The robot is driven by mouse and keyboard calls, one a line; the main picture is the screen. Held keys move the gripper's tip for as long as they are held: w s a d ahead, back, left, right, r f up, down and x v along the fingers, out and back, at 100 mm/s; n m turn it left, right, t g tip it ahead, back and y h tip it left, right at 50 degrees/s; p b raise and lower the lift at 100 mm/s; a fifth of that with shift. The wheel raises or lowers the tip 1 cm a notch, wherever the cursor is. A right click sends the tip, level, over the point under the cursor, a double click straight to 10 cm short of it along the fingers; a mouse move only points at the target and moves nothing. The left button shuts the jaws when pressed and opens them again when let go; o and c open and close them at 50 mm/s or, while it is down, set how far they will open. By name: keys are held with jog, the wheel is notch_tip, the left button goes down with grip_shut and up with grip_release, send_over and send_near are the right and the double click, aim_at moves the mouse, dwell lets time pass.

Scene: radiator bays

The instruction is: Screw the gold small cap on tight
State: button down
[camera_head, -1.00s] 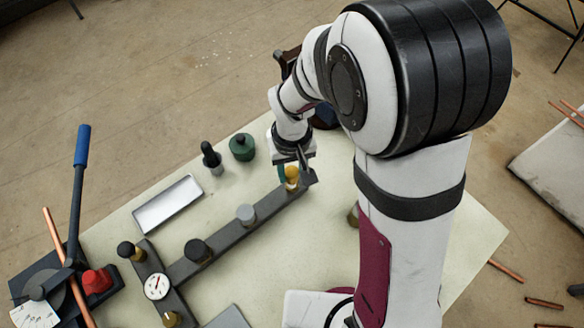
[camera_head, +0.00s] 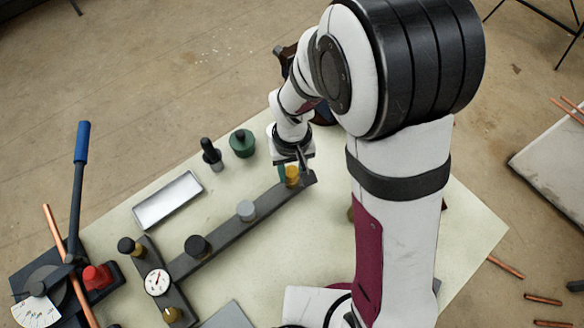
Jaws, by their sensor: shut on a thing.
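The gold small cap (camera_head: 292,175) sits at the far right end of the dark manifold bar (camera_head: 225,232). My gripper (camera_head: 290,172) is at this cap, with its fingers reaching down from the white wrist just above it. The gripper is shut on the gold cap, though the wrist hides part of the contact. I cannot tell from this view how far the cap is seated on its stub.
A grey cap (camera_head: 246,211) and a black cap (camera_head: 197,247) stand along the bar, and a gauge (camera_head: 157,282) at its left end. A metal tray (camera_head: 168,200), a black-handled tool (camera_head: 211,156) and a green pot (camera_head: 242,143) stand behind. A blue-handled bender (camera_head: 81,145) is at left.

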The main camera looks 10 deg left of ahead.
jog(key=shift+c, duration=2.1)
grip_release()
notch_tip(320, 180, up, 16)
jog(key=shift+f, duration=0.1)
jog(key=shift+f, duration=0.2)
jog(key=shift+c, duration=0.9)
jog(key=shift+m, duration=0.4)
notch_tip(320, 180, down, 11)
jog(key=shift+w, duration=0.1)
